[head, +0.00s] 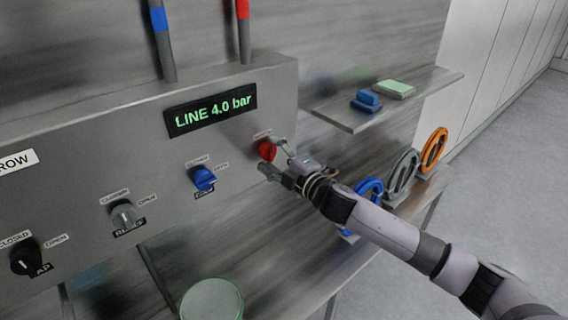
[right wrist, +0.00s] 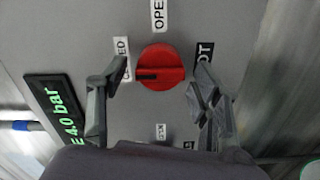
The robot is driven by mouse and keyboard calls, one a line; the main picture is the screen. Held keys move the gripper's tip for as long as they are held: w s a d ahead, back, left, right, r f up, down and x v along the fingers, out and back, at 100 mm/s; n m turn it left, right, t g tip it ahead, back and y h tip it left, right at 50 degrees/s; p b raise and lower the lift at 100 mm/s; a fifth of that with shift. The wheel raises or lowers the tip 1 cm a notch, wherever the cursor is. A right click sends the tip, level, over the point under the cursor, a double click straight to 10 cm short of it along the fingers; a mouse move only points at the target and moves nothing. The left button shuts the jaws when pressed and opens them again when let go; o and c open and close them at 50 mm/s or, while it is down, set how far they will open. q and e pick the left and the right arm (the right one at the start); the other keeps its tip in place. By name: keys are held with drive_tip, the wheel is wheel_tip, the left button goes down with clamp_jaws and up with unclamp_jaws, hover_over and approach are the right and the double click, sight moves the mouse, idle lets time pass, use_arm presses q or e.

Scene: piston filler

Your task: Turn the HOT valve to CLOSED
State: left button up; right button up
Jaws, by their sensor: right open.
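The red HOT valve knob (head: 266,150) is on the grey panel, below and right of the display. In the right wrist view the red knob (right wrist: 170,62) has a dark mark on its left part, towards a partly hidden label ending in "ED" (right wrist: 121,46). An OPEN label (right wrist: 159,14) is above it and the HOT label (right wrist: 206,53), partly covered by a finger, is to its right. My right gripper (head: 270,154) is open, with one finger on each side of the knob and visible gaps between. My left gripper is not in view.
A blue knob (head: 204,179), a grey knob (head: 123,214) and a black knob (head: 25,258) run leftward along the panel. The display (head: 210,109) reads LINE 4.0 bar. A shelf (head: 353,118) and several handwheels, including an orange one (head: 433,149), stand to the right.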

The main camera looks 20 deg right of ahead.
drive_tip(key=v, duration=1.1)
drive_tip(key=shift+s, duration=0.25)
